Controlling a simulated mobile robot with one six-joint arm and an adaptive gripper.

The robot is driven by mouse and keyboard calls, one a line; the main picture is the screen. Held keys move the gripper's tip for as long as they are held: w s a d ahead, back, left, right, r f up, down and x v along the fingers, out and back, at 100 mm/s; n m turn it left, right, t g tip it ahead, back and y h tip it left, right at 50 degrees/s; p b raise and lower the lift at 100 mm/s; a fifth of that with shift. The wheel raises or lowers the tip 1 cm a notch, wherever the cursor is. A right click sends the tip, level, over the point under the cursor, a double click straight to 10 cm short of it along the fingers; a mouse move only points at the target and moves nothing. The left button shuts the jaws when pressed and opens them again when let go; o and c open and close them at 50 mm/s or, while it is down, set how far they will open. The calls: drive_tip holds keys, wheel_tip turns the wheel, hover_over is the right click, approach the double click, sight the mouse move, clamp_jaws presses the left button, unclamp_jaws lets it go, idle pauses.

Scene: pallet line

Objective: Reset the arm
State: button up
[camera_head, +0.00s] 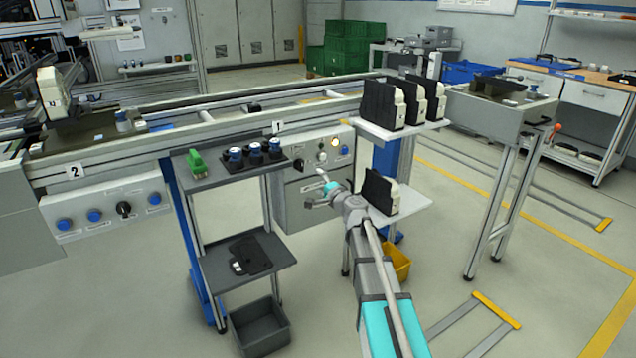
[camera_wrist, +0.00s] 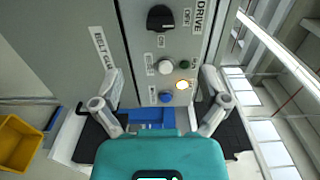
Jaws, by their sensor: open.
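My arm reaches out from the bottom of the head view toward the control cabinet. My gripper (camera_head: 326,194) is at its end, in front of the cabinet and left of the lower white shelf. In the wrist view my gripper (camera_wrist: 158,92) has its two fingers spread wide with nothing between them. Beyond the fingers is the cabinet's control panel (camera_wrist: 190,50), with a black rotary switch (camera_wrist: 160,18), a white button (camera_wrist: 166,67), a blue button (camera_wrist: 167,98) and a lit yellow button (camera_wrist: 183,85). I cannot tell how far the fingers are from the panel.
Black-and-white units stand on the upper white shelf (camera_head: 400,133), and one unit (camera_head: 380,191) stands on the lower shelf beside my arm. A yellow bin (camera_head: 398,263) is beneath.

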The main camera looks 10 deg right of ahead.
drive_tip(key=s+a+f+n+g+y, duration=0.2)
drive_tip(key=s+a+f+n+g, duration=0.8)
drive_tip(key=s, duration=0.5)
drive_tip(key=s+d+f+n+g+h, duration=0.2)
drive_tip(key=s+f+g+h, duration=0.2)
drive_tip(key=s, duration=0.6)
drive_tip(key=s+d+f+n+g+h, duration=0.2)
drive_tip(key=s+d+f+g+h, duration=0.15)
drive_tip(key=s, duration=0.55)
wheel_tip(320, 180, up, 32)
drive_tip(key=p, duration=3.3)
drive_tip(key=shift+a+r+p, duration=0.25)
drive_tip(key=shift+a+p, duration=0.05)
drive_tip(key=shift+a, duration=0.1)
